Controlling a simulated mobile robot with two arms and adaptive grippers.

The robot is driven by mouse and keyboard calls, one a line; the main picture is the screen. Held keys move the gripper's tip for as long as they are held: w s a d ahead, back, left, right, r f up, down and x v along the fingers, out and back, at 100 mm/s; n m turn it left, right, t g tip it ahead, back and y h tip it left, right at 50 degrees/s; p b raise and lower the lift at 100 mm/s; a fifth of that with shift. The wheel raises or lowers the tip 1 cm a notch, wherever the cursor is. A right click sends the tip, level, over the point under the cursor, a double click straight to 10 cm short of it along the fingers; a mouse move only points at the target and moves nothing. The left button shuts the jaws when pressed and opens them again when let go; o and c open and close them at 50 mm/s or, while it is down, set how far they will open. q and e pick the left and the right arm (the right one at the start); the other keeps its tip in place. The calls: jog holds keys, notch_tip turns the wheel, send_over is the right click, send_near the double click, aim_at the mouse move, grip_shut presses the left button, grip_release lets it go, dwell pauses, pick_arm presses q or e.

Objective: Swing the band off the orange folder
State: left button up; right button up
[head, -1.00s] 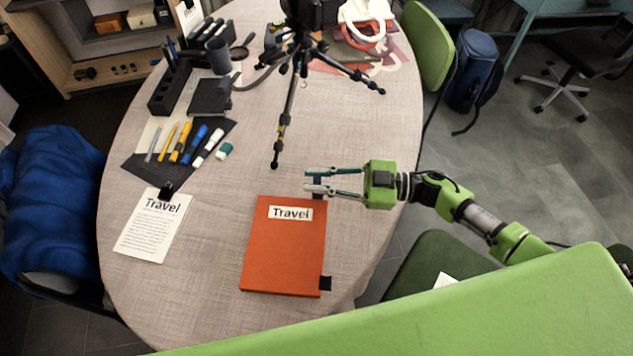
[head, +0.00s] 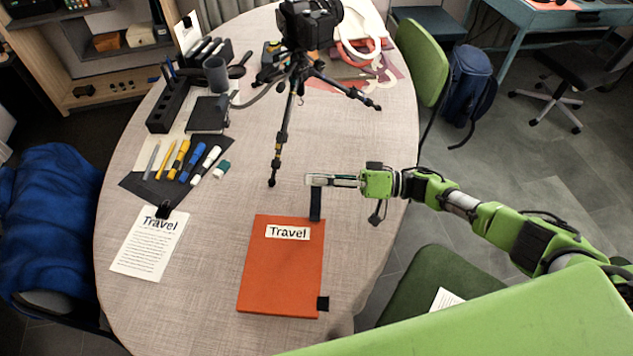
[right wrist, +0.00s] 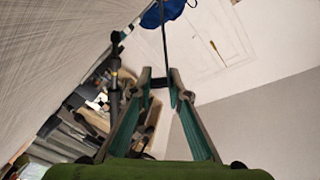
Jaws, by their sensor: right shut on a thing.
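The orange folder (head: 280,270) lies closed on the table, its white "Travel" label near the top. A black band (head: 315,206) reaches from its upper right corner to my right gripper (head: 314,181). That gripper is shut on the band, a little beyond the folder's top edge and above the table. In the right wrist view the dark band (right wrist: 160,83) sits between the fingertips. A black piece (head: 323,303) shows at the folder's lower right corner; whether it joins the held band I cannot tell. No black strip crosses the folder's visible cover. My left gripper is out of view.
A black tripod with a camera (head: 309,22) stands beyond the folder, one leg (head: 278,150) close to my right gripper. A printed "Travel" sheet (head: 148,248) lies left of the folder, with markers on a dark mat (head: 140,190) behind it. Table between sheet and folder is clear.

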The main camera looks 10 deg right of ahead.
jog(key=shift+w+d+f+m, duration=0.15)
jog(key=shift+w+m, duration=0.1)
jog(key=shift+m, duration=0.15)
jog(key=o, duration=0.8)
jog(key=shift+f, duration=0.1)
jog(key=v, duration=1.2)
